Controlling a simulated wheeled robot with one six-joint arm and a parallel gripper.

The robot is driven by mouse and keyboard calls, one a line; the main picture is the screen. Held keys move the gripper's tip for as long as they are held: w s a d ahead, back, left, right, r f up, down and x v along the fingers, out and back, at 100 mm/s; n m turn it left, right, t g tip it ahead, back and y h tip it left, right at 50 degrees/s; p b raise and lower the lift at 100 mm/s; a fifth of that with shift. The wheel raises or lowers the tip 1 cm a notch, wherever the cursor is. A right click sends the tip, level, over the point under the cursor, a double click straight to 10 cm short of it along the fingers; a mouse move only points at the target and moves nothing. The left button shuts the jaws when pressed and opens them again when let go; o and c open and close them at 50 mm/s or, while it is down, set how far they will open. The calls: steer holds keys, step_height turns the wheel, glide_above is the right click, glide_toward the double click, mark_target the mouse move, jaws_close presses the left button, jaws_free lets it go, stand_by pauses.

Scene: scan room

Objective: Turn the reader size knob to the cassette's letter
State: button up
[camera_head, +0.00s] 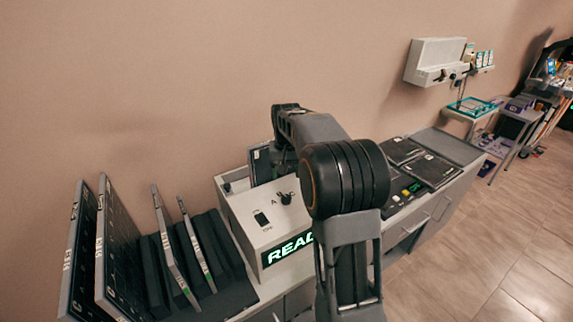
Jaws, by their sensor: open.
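The reader is a pale box (243,211) on the counter, with a lit green "READ..." display (290,248) on its front, partly hidden by my arm. A small black size knob (286,198) sits on its sloped top, with a letter "A" to its left. Other letters and the pointer direction are too small to tell. A dark grey panel, perhaps a cassette (262,164), stands upright at the back of the reader; no letter is readable on it. My arm crosses in front of and above the reader. My gripper is not visible; its end is hidden behind my arm.
Several grey cassettes stand tilted in a dark rack (235,296) at the left. Dark flat plates (432,170) and a keypad lie to the right. A wall unit (433,60) and small tables stand farther right; open floor is at lower right.

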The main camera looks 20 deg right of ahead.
steer(key=shift+r, duration=1.6)
steer(key=s+a+f+n+t, duration=0.1)
steer(key=s+a, duration=0.4)
steer(key=s, duration=0.6)
steer(key=s+a+f+n+t, duration=0.1)
steer(key=s+a+n+t, duration=0.2)
steer(key=s, duration=0.8)
steer(key=shift+a, duration=1.3)
steer(key=shift+f, duration=0.1)
steer(key=shift+c, duration=0.2)
